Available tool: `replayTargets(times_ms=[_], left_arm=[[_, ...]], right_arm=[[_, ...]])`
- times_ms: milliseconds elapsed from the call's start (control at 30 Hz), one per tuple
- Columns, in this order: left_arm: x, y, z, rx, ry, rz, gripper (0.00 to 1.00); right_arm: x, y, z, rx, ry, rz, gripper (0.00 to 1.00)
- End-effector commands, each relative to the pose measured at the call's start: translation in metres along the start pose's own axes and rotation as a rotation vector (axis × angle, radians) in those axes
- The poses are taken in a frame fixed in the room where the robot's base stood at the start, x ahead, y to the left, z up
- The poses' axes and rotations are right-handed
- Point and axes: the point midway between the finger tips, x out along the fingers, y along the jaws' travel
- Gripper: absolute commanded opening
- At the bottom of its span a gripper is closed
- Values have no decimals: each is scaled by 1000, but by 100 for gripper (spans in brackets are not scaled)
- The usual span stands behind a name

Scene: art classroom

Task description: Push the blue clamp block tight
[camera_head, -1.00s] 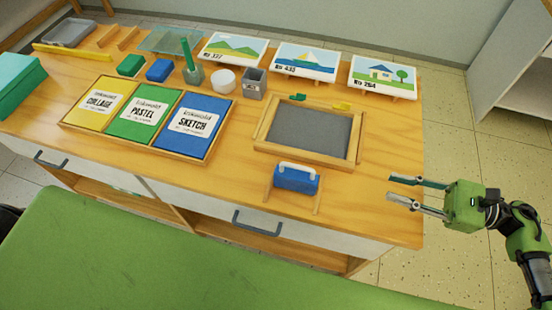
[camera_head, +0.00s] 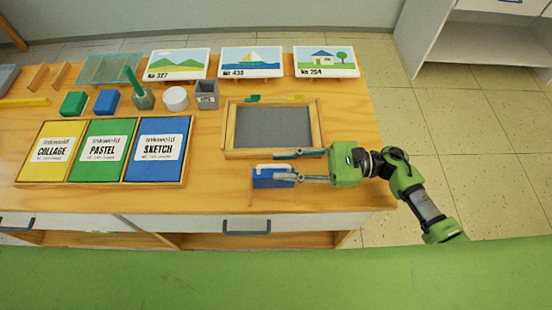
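The blue clamp block (camera_head: 263,183) with a white handle on top sits at the front of the table, between two thin wooden rails. It is just in front of the wooden-framed grey panel (camera_head: 230,138). My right gripper (camera_head: 276,167) reaches in from the right, its fingers parted and pointing left. In the picture one fingertip is just behind the block and the other overlaps its right part and hides some of it. I cannot tell whether they touch it. My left gripper is not in view.
A tray (camera_head: 186,184) of yellow, green and blue packs lies to the left. Behind are a grey cup (camera_head: 206,96), a white round pot (camera_head: 176,98) and several picture cards. Green and yellow pieces lie by the frame's back edge. The table's front right is clear.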

Motion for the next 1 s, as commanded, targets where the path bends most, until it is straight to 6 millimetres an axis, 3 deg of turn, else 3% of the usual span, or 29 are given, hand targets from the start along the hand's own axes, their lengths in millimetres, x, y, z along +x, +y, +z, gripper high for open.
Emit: replayTargets(times_ms=[200, 500, 533, 600, 633, 867, 1000], left_arm=[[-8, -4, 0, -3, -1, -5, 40], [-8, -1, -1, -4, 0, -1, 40], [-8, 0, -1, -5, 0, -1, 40], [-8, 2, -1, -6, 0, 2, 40], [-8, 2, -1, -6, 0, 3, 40], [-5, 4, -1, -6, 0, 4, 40], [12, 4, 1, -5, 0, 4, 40]], right_arm=[[20, 0, 0, 1, 0, -1, 24], [22, 0, -1, 1, 1, 0, 24], [22, 0, -1, 1, 1, 0, 22], [22, 0, -1, 1, 1, 0, 3], [22, 0, -1, 1, 1, 0, 0], [22, -1, -2, -1, 1, 1, 0], [22, -9, -8, -5, 1, 2, 0]])
